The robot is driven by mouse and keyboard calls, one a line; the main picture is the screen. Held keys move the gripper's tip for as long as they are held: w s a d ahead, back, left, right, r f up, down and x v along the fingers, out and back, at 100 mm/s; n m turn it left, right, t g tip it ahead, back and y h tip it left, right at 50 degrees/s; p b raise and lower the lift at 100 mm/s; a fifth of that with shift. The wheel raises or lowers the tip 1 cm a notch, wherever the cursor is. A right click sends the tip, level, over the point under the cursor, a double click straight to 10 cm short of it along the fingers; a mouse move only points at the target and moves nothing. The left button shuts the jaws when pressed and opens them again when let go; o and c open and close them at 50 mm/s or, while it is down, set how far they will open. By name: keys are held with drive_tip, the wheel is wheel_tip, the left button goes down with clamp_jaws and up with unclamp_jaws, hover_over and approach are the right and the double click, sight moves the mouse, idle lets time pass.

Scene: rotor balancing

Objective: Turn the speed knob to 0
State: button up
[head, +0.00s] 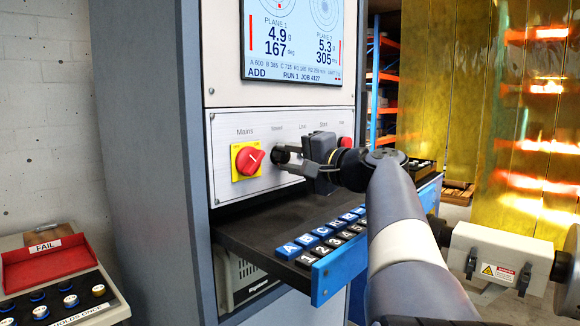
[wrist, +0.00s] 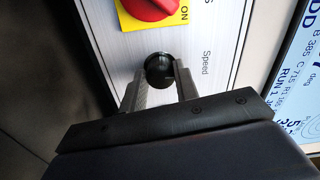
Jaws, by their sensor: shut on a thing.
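The speed knob (wrist: 159,69) is a round black knob under the label "Speed" on the light control panel (wrist: 200,20). My gripper (wrist: 162,82) has its two fingers on either side of the knob and is shut on it. In the head view my gripper (head: 284,157) reaches the panel from the right, and the knob (head: 277,156) is partly hidden by the fingers. I cannot make out the knob's pointer or its scale in either view.
A red mains switch on a yellow plate (head: 248,160) sits just left of the knob. A red button (head: 345,142) is at the panel's right. A keyboard shelf (head: 240,232) juts out below. The screen (head: 292,40) is above. A red FAIL tray (head: 45,264) stands at lower left.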

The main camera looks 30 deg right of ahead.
drive_tip(key=shift+f, duration=0.1)
idle(0.3)
drive_tip(key=o, duration=1)
drive_tip(key=shift+c, duration=0.2)
drive_tip(key=v, duration=1)
drive_tip(key=shift+s, duration=0.4)
drive_tip(key=shift+w+d, duration=0.1)
drive_tip(key=x, duration=1)
drive_tip(key=shift+w, duration=0.3)
